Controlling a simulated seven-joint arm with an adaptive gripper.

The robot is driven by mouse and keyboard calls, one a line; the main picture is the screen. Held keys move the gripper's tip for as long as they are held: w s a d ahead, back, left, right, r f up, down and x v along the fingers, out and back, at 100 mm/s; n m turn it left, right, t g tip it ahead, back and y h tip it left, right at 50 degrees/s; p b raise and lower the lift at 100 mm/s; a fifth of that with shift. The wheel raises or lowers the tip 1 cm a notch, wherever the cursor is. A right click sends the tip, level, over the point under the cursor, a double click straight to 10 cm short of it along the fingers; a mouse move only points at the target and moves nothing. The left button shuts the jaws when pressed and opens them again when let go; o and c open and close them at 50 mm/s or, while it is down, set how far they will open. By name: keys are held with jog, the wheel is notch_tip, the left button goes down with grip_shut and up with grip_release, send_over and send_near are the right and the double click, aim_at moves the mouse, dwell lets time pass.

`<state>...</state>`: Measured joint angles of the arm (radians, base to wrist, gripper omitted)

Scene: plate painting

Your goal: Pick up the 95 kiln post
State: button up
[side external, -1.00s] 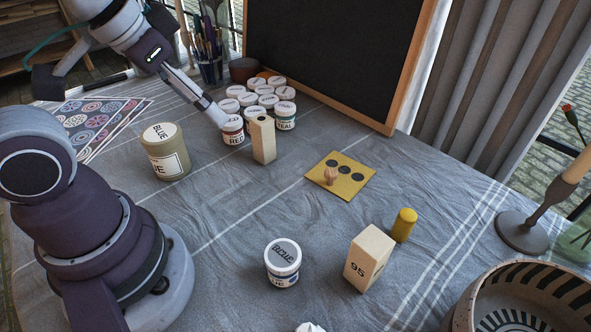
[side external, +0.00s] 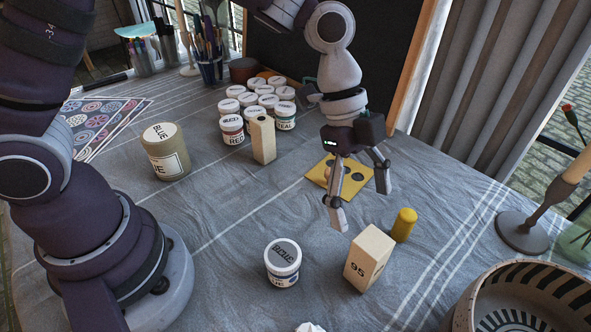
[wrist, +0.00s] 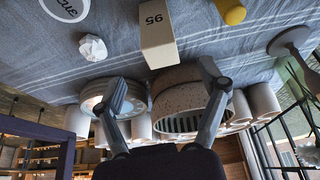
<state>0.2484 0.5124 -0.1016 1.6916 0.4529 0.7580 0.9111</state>
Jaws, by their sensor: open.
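The 95 kiln post (side external: 368,258) is a pale wooden-looking block standing upright on the cloth at the front right, with "95" on its near side. It also shows in the wrist view (wrist: 157,40), at the top middle. My gripper (side external: 363,208) is open and empty, its fingers pointing down, above and behind the post in the side view. In the wrist view both fingers (wrist: 162,75) reach up the picture, apart, with nothing between them at the tips but the view of the post and bowl beyond.
A blue-labelled jar (side external: 283,264) stands left of the post, and a yellow cylinder (side external: 404,225) stands close behind it. A striped bowl (side external: 530,300) is at the front right. A yellow plate with dark spots (side external: 325,178) lies behind the gripper. A crumpled white piece (wrist: 92,47) lies nearby.

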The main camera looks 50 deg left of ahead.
aim_at(376, 277)
jog(key=x, duration=1)
jog(key=shift+f, duration=0.1)
jog(key=shift+c, duration=0.4)
